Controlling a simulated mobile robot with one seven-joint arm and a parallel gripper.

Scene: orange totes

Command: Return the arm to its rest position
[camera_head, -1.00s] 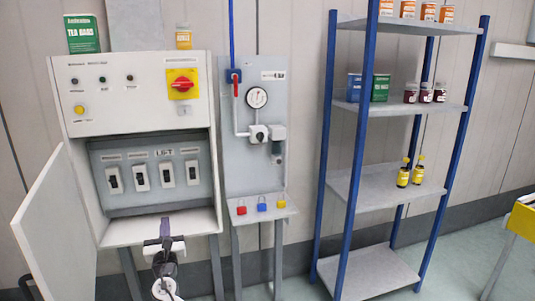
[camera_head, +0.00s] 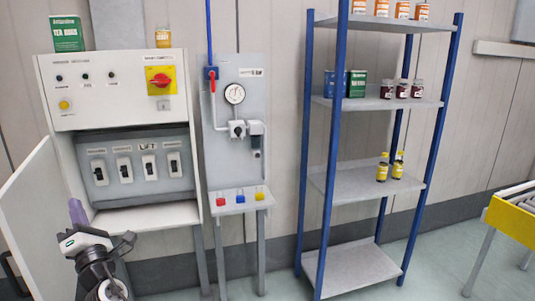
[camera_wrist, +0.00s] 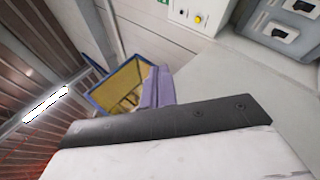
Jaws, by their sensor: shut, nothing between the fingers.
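My gripper (camera_head: 77,211) shows at the lower left in the head view, with its purple fingers pointing up, in front of the cabinet's lower part and beside its open door (camera_head: 35,215). The fingers are closed together and hold nothing. They also show at the middle of the wrist view (camera_wrist: 158,88), beyond the dark edge of my wrist. My arm is folded low in front of the cabinet; its lower links run out of the bottom of the head view.
The control cabinet (camera_head: 110,118) has several switches and a red knob. A gauge panel (camera_head: 225,170) with small padlocks stands right of it. A blue-post shelf (camera_head: 350,185) holds boxes, jars and bottles. A yellow conveyor (camera_head: 510,218) is at far right. Floor between shelf and conveyor is clear.

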